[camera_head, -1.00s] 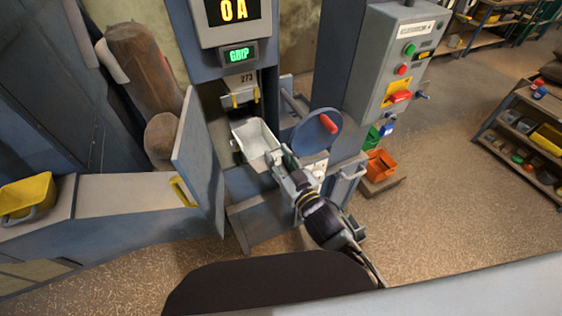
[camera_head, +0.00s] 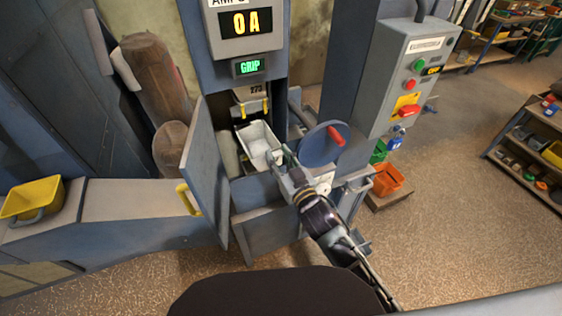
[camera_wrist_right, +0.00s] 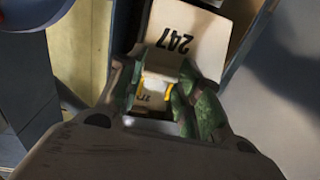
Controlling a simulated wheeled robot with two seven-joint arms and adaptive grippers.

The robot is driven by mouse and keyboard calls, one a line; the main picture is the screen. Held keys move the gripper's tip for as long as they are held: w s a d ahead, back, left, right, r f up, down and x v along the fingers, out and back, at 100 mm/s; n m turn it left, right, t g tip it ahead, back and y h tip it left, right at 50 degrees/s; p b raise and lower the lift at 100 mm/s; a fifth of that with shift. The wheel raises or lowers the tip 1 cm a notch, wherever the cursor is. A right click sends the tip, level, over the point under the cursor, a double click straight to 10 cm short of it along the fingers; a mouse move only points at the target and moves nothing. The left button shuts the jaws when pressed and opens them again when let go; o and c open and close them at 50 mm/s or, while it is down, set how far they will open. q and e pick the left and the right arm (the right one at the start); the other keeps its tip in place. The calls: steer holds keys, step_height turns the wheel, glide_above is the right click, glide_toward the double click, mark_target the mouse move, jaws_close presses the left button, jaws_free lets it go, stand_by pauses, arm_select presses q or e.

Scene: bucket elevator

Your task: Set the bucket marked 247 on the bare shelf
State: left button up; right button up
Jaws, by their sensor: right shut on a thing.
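The bucket marked 247 is pale with a grey rim (camera_head: 259,142). It sits at the machine's open hatch, below a hanging bucket marked 273 (camera_head: 252,97). In the right wrist view its face marked 247 (camera_wrist_right: 195,22) is at the top. My right gripper (camera_head: 284,160) is shut on its near side; its greenish fingers (camera_wrist_right: 165,85) flank a small tab. Whether the bucket's underside rests on anything is hidden. My left gripper is not in view. I cannot tell which surface is the bare shelf.
The hatch door (camera_head: 207,175) stands open left of the bucket. A blue handwheel (camera_head: 318,147) with a red knob is close on the right. A yellow bucket (camera_head: 32,199) is on the left counter (camera_head: 130,200). An orange bin (camera_head: 387,180) stands low on the right.

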steer(key=shift+d+b+x, duration=0.1)
steer(key=shift+b+x, duration=0.2)
steer(key=shift+x, duration=1.55)
steer(key=shift+d+b+x, duration=0.15)
steer(key=shift+b+x, duration=0.1)
steer(key=shift+x, duration=1.55)
steer(key=shift+b+x, duration=0.5)
steer(key=shift+x, duration=1.6)
steer(key=shift+w+d+r, duration=0.15)
steer(key=shift+w, duration=0.25)
steer(key=shift+f, duration=0.2)
